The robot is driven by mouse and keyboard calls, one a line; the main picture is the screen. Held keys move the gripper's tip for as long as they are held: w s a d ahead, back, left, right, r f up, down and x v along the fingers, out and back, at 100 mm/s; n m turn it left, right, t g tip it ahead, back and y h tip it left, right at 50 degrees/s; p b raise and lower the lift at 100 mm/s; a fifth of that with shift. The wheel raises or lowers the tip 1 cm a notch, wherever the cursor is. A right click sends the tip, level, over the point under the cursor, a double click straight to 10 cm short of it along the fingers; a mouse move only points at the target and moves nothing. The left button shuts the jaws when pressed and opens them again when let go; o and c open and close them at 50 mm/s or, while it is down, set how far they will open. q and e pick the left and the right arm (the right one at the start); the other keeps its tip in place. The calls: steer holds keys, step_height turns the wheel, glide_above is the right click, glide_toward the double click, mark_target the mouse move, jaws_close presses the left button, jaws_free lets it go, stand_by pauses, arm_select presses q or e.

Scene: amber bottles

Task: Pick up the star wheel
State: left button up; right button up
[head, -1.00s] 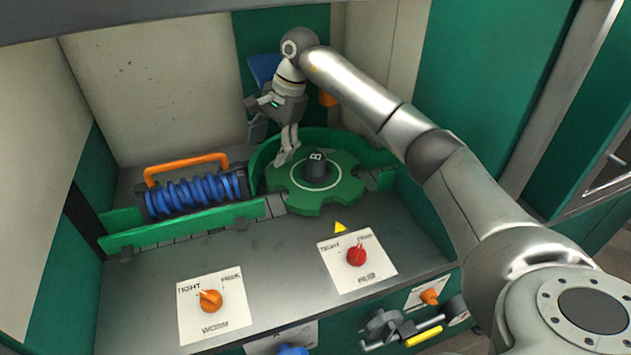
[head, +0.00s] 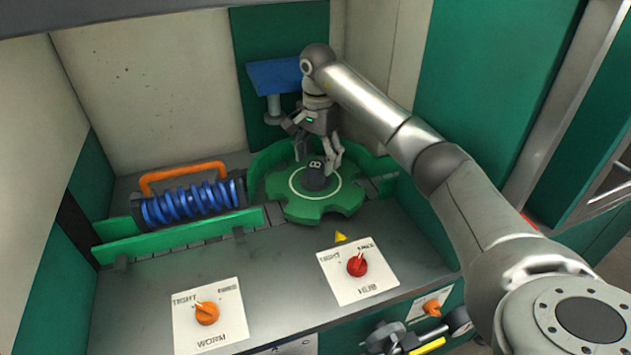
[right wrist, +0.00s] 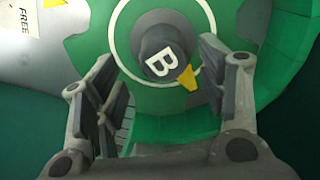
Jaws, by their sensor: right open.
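The star wheel (head: 313,204) is a green notched disc with a white ring. It lies flat in front of a curved green guide. Its dark central hub (head: 316,177) is marked "B" and shows in the right wrist view (right wrist: 162,50), along with the green disc (right wrist: 120,45). My right gripper (head: 317,163) is open above the wheel, its fingers around the level of the hub, one to each side. In the right wrist view the open fingers (right wrist: 158,75) flank the hub with gaps; contact is not visible. My left gripper is not in view.
A blue worm screw (head: 190,203) with an orange handle (head: 180,172) lies left of the wheel behind a green rail (head: 185,235). A red HUB knob (head: 357,265) and an orange WORM knob (head: 207,313) sit on front plates. The curved guide (head: 268,160) borders the wheel's back.

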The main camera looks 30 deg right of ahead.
mark_target(315, 164)
steer(key=f, duration=0.1)
steer(key=f+p, duration=0.1)
steer(key=f, duration=0.1)
steer(key=shift+w+a+f+p, duration=0.15)
steer(key=shift+a+p, duration=0.15)
steer(key=shift+p, duration=0.1)
steer(key=shift+f, duration=0.6)
steer(key=c, duration=1.3)
steer(key=shift+w+d+r, duration=0.1)
